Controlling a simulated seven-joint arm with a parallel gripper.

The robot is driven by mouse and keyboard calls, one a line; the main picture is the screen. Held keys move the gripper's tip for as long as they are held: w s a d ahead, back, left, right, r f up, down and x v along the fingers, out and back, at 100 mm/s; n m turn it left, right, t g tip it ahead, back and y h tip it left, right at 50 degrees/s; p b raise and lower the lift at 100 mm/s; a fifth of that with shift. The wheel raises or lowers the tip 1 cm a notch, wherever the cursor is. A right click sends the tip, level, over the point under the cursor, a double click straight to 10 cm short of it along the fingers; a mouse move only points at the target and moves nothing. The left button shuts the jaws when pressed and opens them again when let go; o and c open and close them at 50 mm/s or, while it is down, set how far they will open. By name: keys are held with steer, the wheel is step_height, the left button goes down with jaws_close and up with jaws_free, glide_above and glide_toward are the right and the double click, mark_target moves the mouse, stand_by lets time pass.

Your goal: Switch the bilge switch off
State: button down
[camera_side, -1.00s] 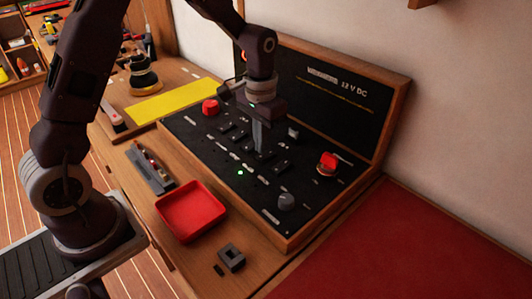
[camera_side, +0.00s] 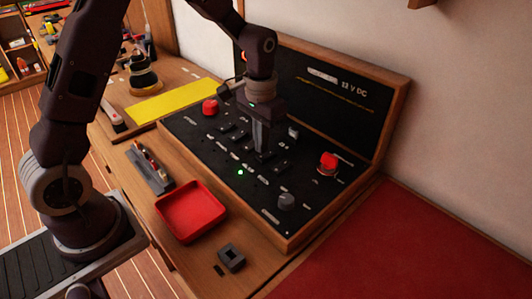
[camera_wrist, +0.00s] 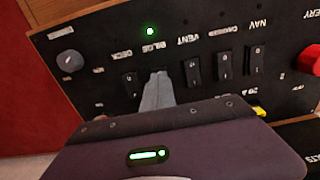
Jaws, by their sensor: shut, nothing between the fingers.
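The bilge switch's label (camera_wrist: 154,46) shows in the wrist view on the black switch panel (camera_wrist: 95,62), below a lit green lamp (camera_wrist: 150,31). The switch itself is hidden behind my fingers, so I cannot tell its position. My gripper (camera_wrist: 158,78) is shut and empty, its fingertips over the bilge switch's place. In the side view my gripper (camera_side: 262,153) points down at the panel among the rocker switches. I cannot tell whether the tips touch. The green lamp also glows in the side view (camera_side: 240,172).
Black rocker switches stand on both sides of my fingers: deck (camera_wrist: 131,84) at left, vent (camera_wrist: 193,72) at right. Red knobs (camera_side: 210,106) (camera_side: 328,162) and a grey knob (camera_side: 286,201) stick up from the panel. A red tray (camera_side: 191,211) lies in front.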

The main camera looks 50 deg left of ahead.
steer(key=shift+f, duration=0.95)
stand_by(0.4)
steer(key=shift+r, duration=3.55)
